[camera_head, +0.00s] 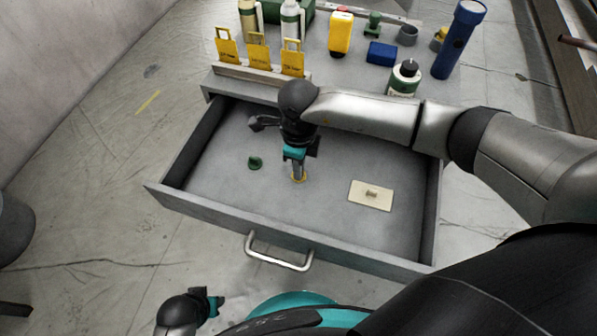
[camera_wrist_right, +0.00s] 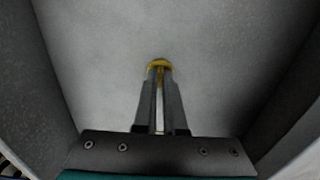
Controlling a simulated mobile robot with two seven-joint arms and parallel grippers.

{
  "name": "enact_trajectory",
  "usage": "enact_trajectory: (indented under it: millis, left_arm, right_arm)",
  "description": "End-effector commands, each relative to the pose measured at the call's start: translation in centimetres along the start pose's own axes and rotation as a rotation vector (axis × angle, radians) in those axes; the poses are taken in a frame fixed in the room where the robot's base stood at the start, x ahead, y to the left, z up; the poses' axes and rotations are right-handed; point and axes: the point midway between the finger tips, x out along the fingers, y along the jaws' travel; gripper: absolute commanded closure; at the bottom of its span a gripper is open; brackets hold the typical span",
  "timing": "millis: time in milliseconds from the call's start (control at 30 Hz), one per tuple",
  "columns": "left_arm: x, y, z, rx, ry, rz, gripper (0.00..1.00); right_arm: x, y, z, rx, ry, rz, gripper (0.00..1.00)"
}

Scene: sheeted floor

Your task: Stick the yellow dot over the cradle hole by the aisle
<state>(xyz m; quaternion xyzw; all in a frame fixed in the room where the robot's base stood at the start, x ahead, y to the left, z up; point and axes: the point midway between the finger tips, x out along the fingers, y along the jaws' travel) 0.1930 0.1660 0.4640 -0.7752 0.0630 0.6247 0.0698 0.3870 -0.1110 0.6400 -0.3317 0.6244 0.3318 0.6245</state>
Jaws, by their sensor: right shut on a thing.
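The yellow dot (camera_head: 299,178) is at the fingertips of my right gripper (camera_head: 298,172), inside the open grey drawer (camera_head: 225,150). My right gripper points down and is shut on the dot; in the right wrist view the dot (camera_wrist_right: 159,64) shows as a yellow rim at the tips of the nearly closed fingers (camera_wrist_right: 160,75). I cannot tell whether the dot touches the drawer floor. My left gripper (camera_head: 212,302) is in front of the drawer, at the lower left; its jaws are too small to read. I cannot make out a cradle hole.
The drawer walls and handle (camera_head: 280,256) stand around.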

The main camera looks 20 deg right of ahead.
Motion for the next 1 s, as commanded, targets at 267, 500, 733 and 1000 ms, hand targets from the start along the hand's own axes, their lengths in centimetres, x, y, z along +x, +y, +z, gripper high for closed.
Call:
enact_trajectory:
  millis: [267,500,733,1000]
  left_arm:
    - [0.0,0.0,0.0,0.0,-0.001,0.0,0.53]
    - [-0.4,0.0,0.0,0.001,-0.001,0.001,0.53]
    - [-1.2,0.0,-0.2,0.001,0.0,0.0,0.53]
    - [-2.1,-0.1,-0.5,0.0,0.0,0.0,0.53]
  right_arm:
    - [0.0,0.0,0.0,0.0,0.0,0.0,1.0]
    - [-0.5,0.0,0.0,0.0,0.0,0.0,1.0]
    - [-1.4,0.0,0.0,0.0,0.0,0.0,1.0]
    - [-2.5,0.0,0.0,0.0,0.0,0.0,1.0]
